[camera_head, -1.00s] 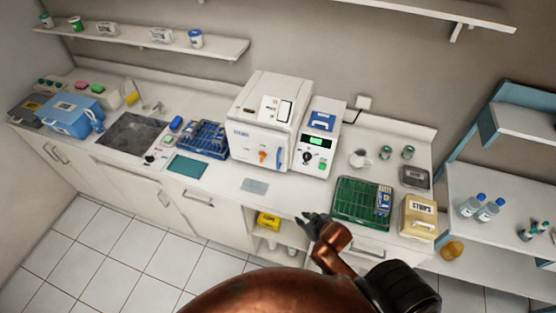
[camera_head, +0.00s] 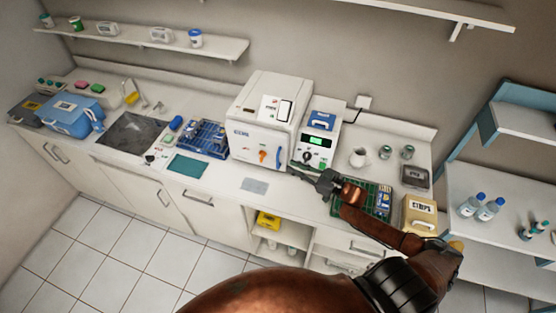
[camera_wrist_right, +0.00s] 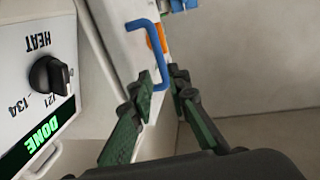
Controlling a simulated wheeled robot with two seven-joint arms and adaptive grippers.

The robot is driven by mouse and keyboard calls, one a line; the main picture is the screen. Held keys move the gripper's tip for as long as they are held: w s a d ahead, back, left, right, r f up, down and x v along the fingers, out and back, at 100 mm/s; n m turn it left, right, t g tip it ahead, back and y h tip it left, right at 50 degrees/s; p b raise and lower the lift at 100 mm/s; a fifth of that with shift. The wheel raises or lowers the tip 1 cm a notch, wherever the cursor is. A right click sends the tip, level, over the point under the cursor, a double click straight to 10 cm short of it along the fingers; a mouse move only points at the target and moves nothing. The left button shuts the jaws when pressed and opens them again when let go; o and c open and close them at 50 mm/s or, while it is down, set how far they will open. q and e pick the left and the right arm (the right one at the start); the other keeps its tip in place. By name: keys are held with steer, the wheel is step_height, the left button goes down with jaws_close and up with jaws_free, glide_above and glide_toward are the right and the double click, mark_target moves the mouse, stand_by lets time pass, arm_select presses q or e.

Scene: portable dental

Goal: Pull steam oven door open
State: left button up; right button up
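The steam oven is a white box (camera_head: 268,112) in the middle of the counter. Its front door (camera_head: 248,146) looks shut and carries an orange part and a blue handle (camera_head: 278,158). My right gripper (camera_head: 297,171) is just in front of the oven's lower right front. In the right wrist view the bent blue handle (camera_wrist_right: 155,45) reaches down to the fingertips. My right gripper (camera_wrist_right: 164,82) has its fingers apart, with the handle's lower end between or just beyond the tips; I cannot tell whether they touch. My left gripper is not in view.
A control unit with a green display (camera_head: 316,141) stands right of the oven; its knob (camera_wrist_right: 50,76) shows close by in the wrist view. A blue rack (camera_head: 203,139) is left of the oven. A green tray (camera_head: 338,205) lies under my right forearm.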

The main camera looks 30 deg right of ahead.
mark_target(278, 167)
steer(key=p+x, duration=0.1)
steer(key=x, duration=0.6)
steer(key=shift+w+a, duration=0.15)
steer(key=shift+w, duration=0.15)
jaws_close()
